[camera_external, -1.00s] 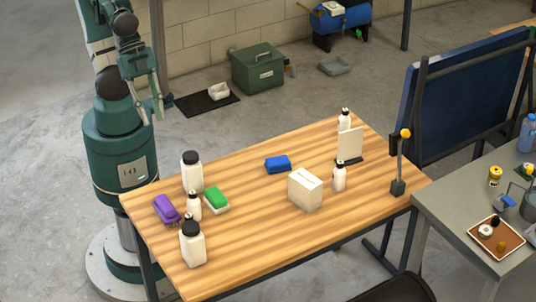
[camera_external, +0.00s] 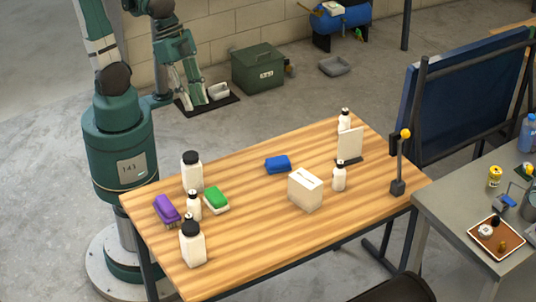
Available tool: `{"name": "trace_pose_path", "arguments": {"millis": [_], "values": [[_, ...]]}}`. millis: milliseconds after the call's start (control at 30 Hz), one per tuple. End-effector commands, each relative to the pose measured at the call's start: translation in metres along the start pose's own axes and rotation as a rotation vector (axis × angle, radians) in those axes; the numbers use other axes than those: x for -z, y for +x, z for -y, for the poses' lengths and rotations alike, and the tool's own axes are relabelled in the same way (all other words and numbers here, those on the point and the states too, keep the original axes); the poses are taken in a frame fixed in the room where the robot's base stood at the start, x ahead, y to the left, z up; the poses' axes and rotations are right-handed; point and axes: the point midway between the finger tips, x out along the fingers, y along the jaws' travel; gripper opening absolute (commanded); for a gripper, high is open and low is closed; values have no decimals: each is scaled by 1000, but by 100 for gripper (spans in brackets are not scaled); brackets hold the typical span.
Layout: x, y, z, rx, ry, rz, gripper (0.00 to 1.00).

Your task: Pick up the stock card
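A plain cream card, which looks like the stock card (camera_external: 350,142), stands upright in a dark base (camera_external: 349,161) near the far right side of the wooden table. Any print on it is too small to read. My gripper (camera_external: 194,105) hangs with its fingers down beyond the table's far left side, well away from the card. Its two fingers look apart, with nothing seen between them.
On the wooden table (camera_external: 262,220) a small white bottle (camera_external: 344,121) stands behind the card and another (camera_external: 339,177) in front. A cream box (camera_external: 305,188), blue block (camera_external: 278,164), green-topped brush (camera_external: 215,199), purple brush (camera_external: 166,209) and lever (camera_external: 400,165) stand around.

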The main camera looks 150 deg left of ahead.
Motion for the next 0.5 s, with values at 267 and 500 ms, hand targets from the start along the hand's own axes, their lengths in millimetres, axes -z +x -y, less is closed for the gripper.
{"name": "trace_pose_path", "arguments": {"millis": [267, 500], "values": [[53, 5, 40, 45, -128, 51, 22], [93, 14, 80, 82, -240, 95, 22]]}}
